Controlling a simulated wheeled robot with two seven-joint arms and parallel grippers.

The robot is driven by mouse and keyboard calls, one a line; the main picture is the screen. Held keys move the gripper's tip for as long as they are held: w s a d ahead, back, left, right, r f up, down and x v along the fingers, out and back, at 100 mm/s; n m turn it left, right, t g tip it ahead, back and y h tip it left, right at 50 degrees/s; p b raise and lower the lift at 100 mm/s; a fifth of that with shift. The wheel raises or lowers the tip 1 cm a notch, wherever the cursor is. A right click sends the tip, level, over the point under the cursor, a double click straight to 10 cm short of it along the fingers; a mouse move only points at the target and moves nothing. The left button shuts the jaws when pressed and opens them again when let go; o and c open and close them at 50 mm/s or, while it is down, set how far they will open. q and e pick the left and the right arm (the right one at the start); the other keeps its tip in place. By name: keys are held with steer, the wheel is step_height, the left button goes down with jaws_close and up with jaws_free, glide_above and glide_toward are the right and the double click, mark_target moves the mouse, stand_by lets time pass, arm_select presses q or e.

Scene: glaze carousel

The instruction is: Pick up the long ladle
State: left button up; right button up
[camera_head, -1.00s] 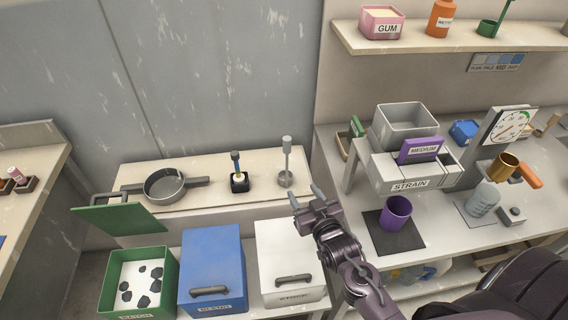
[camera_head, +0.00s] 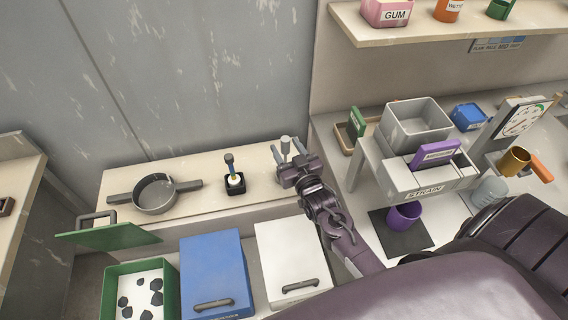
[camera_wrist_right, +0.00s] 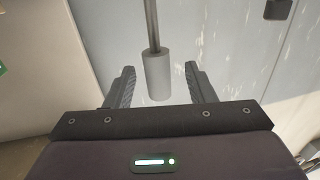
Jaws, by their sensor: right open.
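The long ladle (camera_head: 285,145) is a grey upright tool on the cream ledge, with a thick cylindrical top. Its lower part is hidden behind my right gripper in the head view. My right gripper (camera_head: 286,156) is open at the ladle. In the right wrist view, the ladle's grey cylinder (camera_wrist_right: 157,78) and thin rod show between the two spread fingers of the right gripper (camera_wrist_right: 159,68), with a visible gap on both sides. My left gripper is not in view.
A grey pan (camera_head: 155,193) and a small black pot (camera_head: 235,184) with a blue-handled tool stand left on the ledge. Blue (camera_head: 212,265) and white (camera_head: 290,258) lidded bins are in front.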

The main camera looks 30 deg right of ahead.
steer(key=w, duration=0.3)
steer(key=shift+w+d+r, duration=0.1)
steer(key=shift+w+d, duration=0.05)
steer(key=shift+d, duration=0.05)
steer(key=c, duration=0.7)
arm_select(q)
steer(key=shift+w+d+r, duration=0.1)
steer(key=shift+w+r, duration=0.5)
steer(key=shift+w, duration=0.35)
arm_select(e)
jaws_close()
